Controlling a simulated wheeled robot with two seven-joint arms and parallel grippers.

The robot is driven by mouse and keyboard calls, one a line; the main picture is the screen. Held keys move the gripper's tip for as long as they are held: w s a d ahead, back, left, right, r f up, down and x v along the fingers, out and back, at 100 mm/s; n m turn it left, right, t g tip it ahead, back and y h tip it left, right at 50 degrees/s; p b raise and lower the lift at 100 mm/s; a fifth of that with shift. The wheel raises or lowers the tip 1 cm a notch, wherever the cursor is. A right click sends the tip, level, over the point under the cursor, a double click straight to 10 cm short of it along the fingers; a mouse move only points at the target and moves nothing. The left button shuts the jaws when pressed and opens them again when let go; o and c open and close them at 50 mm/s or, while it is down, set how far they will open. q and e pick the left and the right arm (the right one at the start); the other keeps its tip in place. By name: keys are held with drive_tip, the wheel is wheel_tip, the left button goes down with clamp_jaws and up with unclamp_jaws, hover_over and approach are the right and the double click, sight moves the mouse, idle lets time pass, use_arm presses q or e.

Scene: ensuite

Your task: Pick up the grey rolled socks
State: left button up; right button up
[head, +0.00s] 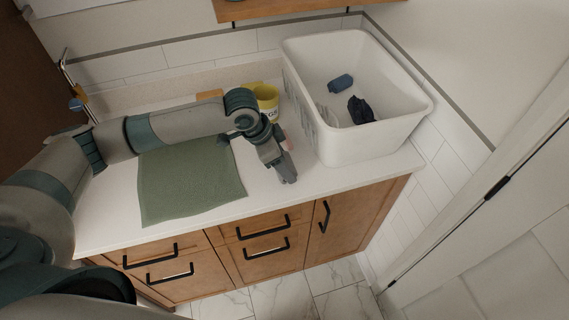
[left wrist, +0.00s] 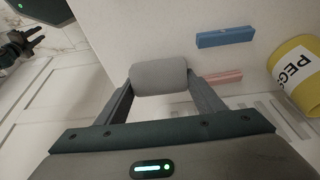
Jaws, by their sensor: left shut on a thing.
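The grey rolled socks (left wrist: 160,77) are between the two fingers of my left gripper (left wrist: 160,84) in the left wrist view. The fingers press on both ends of the roll. In the head view my left gripper (head: 285,172) points down over the counter, right of the green mat and in front of the white bin. The socks cannot be made out there, as the gripper hides them. A dark gripper, apparently my right one (left wrist: 22,42), shows at the upper left of the left wrist view, away from the socks. Its jaw state is unclear.
A white bin (head: 345,148) at the counter's right holds a blue roll (head: 341,83) and a dark navy bundle (head: 360,110). A yellow cup (head: 267,98) marked PEGS stands left of it. A blue block (left wrist: 225,37) and pink block (left wrist: 222,77) lie nearby. A green mat (head: 190,185) lies left.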

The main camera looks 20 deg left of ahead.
use_arm(q)
drive_tip(key=shift+r, duration=0.5)
wheel_tip(320, 180, up, 8)
drive_tip(key=b, duration=0.2)
drive_tip(key=shift+r+b, duration=0.15)
drive_tip(key=shift+b, duration=0.25)
drive_tip(key=shift+r, duration=0.35)
